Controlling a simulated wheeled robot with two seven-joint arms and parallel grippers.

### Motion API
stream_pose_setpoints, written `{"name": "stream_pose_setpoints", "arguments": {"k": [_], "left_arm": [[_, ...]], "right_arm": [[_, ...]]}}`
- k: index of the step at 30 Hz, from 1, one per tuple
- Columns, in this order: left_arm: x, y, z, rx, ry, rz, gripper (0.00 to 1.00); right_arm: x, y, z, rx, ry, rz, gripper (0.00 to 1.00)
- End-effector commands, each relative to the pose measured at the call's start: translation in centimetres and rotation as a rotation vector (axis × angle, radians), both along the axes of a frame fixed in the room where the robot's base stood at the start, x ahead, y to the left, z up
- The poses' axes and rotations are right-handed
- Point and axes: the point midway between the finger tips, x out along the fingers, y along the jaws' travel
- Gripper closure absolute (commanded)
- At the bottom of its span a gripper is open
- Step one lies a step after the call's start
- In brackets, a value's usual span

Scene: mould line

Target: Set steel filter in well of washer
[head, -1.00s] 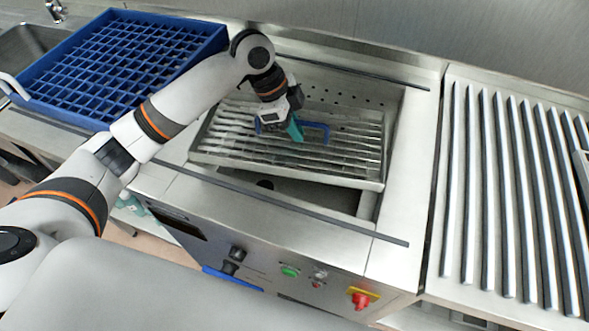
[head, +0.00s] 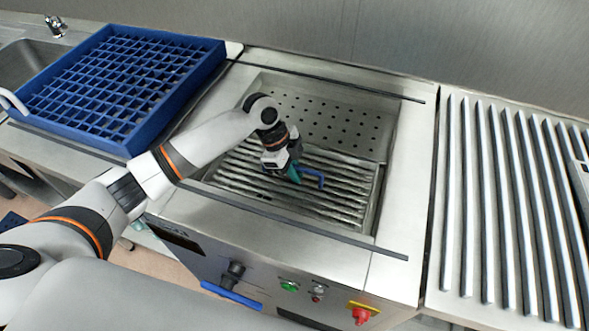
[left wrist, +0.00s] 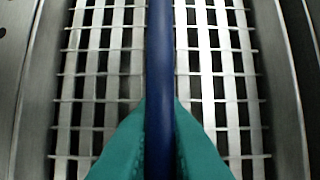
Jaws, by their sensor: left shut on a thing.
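The steel filter (head: 335,204), a slatted tray with a blue handle (head: 312,178), lies in the front part of the washer's well (head: 382,165). It looks about level, with its top below the rim; whether it rests on the bottom is hidden. My left gripper (head: 294,174) is shut on the blue handle. In the left wrist view, the teal fingers (left wrist: 160,140) close on the handle bar (left wrist: 160,60), with the filter's slats and cross wires (left wrist: 98,70) beneath. The washer (head: 400,215) has a steel rim. My right gripper is not in view.
A blue divided crate (head: 180,105) stands left of the well. A ribbed steel drainboard (head: 450,200) lies to the right. A perforated plate (head: 335,120) fills the back of the well. The front panel carries a red switch (head: 361,314) and a green button (head: 289,286).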

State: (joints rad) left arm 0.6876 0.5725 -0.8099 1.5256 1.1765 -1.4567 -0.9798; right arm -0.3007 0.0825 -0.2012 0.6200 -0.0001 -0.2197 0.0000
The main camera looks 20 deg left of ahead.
Motion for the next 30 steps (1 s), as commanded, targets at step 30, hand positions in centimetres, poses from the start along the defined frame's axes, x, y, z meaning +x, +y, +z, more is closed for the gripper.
{"name": "stream_pose_setpoints", "arguments": {"k": [30], "left_arm": [[0.2,1.4,3.3,0.001,-0.005,0.001,0.68]], "right_arm": [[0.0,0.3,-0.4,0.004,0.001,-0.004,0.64]]}}
